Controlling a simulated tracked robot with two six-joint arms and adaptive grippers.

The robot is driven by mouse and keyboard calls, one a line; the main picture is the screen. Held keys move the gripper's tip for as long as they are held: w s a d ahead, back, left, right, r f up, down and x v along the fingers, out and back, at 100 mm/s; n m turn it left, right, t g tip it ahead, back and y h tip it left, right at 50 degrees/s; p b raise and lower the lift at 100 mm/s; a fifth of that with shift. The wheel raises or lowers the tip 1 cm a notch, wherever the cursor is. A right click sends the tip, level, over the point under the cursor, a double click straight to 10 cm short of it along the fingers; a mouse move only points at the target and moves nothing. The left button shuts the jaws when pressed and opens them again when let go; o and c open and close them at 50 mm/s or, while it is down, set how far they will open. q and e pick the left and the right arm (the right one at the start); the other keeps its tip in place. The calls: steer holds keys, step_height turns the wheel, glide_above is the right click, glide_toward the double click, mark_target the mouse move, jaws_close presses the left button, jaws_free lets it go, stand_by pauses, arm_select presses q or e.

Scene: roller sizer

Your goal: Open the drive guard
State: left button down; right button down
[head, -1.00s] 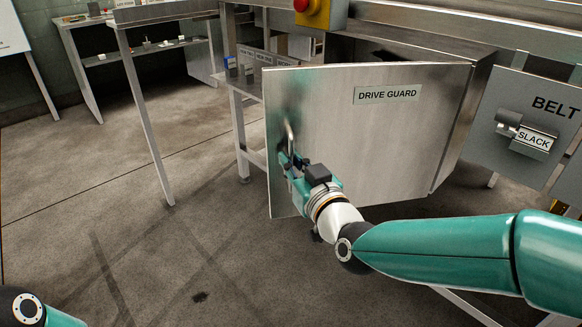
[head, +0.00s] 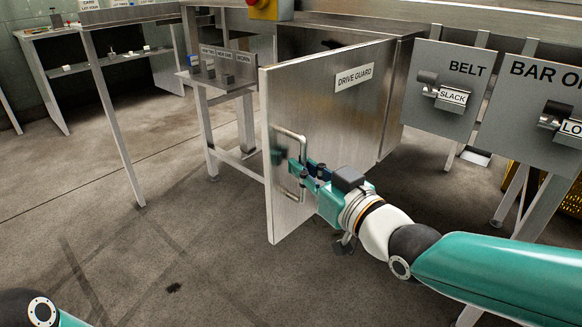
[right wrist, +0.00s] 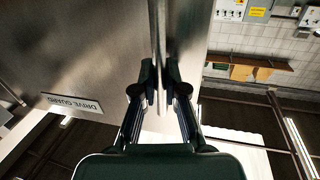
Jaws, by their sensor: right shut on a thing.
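The drive guard (head: 335,120) is a steel door labelled "DRIVE GUARD". It stands swung out from its housing (head: 395,85), hinged on its right side, with its free edge toward me. Its bar handle (head: 291,137) is upright near that free edge. My right gripper (head: 300,173) is shut on the handle, seen from the right. In the right wrist view the two fingers (right wrist: 163,88) close around the handle bar (right wrist: 161,45), with the guard (right wrist: 85,55) behind. Only a joint of my left arm shows at the lower left; its gripper is out of view.
"BELT" (head: 455,85) and "BAR" (head: 535,105) panels with levers hang right of the guard. A small labelled stand (head: 222,80) is behind its free edge. A bench (head: 110,14) stands farther left. Floor in front and left is clear.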

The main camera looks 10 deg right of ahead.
steer(key=shift+s+d+r+n+y, duration=0.25)
steer(key=shift+s+d+y, duration=0.25)
steer(key=shift+s+d, duration=0.3)
steer(key=shift+w+d, duration=0.1)
steer(key=c, duration=1.5)
jaws_free()
steer(key=shift+f, duration=0.15)
steer(key=v, duration=1.2)
